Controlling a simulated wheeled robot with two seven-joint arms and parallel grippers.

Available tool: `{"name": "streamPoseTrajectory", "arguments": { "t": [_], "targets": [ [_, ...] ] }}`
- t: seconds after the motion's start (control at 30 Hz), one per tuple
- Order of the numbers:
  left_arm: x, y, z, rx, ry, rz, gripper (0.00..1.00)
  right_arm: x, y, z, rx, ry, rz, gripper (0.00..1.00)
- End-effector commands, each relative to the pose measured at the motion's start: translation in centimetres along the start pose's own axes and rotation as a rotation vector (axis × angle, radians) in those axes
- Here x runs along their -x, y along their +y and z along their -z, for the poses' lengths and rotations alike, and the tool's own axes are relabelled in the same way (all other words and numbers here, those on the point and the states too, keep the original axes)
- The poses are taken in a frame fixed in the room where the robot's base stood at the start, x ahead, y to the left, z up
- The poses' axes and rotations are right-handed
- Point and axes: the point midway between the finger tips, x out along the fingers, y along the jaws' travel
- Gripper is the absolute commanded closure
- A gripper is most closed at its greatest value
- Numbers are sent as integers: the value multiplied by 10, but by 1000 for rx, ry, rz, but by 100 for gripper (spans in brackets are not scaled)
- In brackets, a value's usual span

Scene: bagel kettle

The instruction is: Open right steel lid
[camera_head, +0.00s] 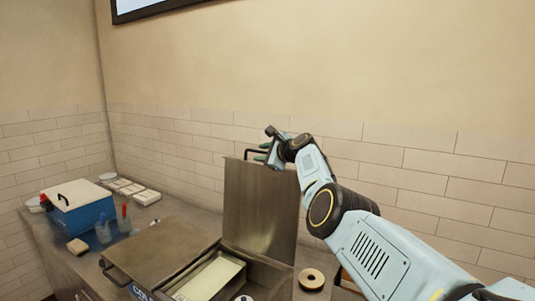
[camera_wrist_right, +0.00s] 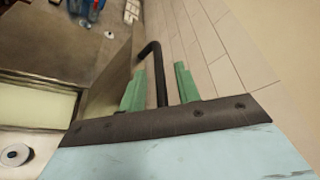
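The right steel lid (camera_head: 261,205) stands upright at the back of its bin, and the opening below it shows. Its black handle (camera_head: 250,152) is at the top edge; it also shows in the right wrist view (camera_wrist_right: 160,75). My right gripper (camera_head: 268,150) is at the top of this lid. In the wrist view its green fingers (camera_wrist_right: 159,88) are spread, one on each side of the handle, with gaps visible. My left gripper is in no view. The left steel lid (camera_head: 165,247) lies flat, with a black handle at its front left.
A pale block or container (camera_head: 212,277) sits in the open bin. A blue box with a white lid (camera_head: 80,208) stands on the counter at the left. A round ring-like thing (camera_head: 311,279) is right of the bin. The tiled wall (camera_head: 190,150) is close behind the raised lid.

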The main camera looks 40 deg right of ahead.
Motion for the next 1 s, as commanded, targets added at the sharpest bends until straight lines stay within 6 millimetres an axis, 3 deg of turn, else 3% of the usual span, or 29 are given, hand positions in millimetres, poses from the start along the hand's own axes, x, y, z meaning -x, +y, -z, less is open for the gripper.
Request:
{"name": "streamPoseTrajectory", "arguments": {
  "t": [0.53,1.0],
  "targets": [
    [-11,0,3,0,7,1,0,28,2,1,3,2,0,67],
    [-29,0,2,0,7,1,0,88,1,1,2,0,3,67]
  ]
}}
